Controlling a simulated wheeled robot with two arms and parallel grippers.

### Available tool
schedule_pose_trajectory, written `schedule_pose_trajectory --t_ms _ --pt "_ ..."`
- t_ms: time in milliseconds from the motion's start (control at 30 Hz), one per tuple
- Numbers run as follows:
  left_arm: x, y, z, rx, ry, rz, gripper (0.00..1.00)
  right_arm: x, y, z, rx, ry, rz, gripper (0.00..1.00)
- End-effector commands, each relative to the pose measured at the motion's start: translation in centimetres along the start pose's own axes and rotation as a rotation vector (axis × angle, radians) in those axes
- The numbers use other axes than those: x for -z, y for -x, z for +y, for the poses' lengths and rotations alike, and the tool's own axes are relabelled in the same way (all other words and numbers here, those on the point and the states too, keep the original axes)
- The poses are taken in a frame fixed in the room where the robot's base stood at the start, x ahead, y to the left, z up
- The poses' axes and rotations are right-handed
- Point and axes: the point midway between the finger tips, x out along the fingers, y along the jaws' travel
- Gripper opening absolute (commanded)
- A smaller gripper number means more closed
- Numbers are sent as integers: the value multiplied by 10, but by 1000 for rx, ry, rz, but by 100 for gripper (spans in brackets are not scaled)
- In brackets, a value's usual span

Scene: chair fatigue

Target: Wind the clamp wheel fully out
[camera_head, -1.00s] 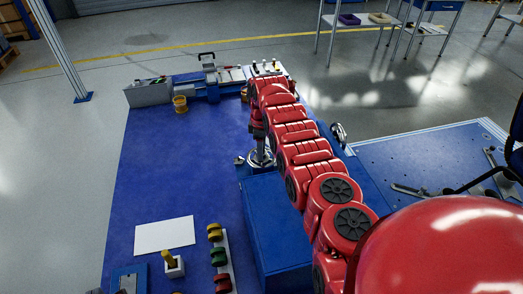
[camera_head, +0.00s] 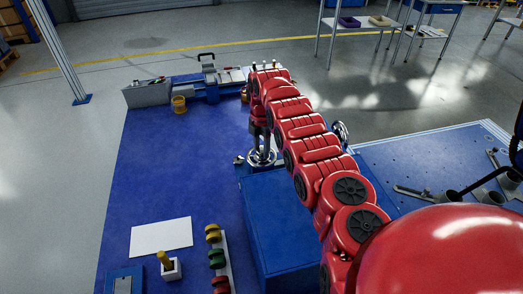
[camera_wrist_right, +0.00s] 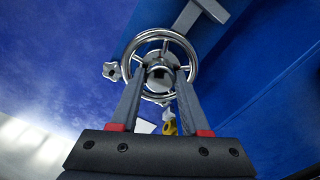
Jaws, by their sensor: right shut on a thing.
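The clamp wheel (camera_head: 273,161) is a shiny metal handwheel beside the blue box, under my right gripper (camera_head: 262,151). In the right wrist view the wheel (camera_wrist_right: 160,31) shows as a spoked ring with a hub at its centre. My right gripper (camera_wrist_right: 160,75) reaches down over it, its two dark fingers shut on the hub, one on each side. The fingers hide part of the lower rim. The wheel's screw is hidden. My left gripper is not in view.
A blue box (camera_head: 285,225) stands close beside the wheel. A white sheet (camera_head: 161,237), a yellow-handled piece (camera_head: 167,262) and a rack of coloured parts (camera_head: 216,257) lie nearer. A vise-like fixture (camera_head: 209,78) and yellow cup (camera_head: 180,104) stand far back. The blue mat's middle is clear.

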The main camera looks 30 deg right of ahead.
Motion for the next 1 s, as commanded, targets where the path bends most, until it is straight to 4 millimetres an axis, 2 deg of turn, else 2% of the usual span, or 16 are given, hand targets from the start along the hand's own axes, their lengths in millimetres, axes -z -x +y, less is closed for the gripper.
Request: schedule_pose_trajectory --t_ms 400,1000 --pt "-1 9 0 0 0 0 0 0 0 1 -2 248 -1 0" --pt "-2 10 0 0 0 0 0 0 1 1 -1 311 -1 0"
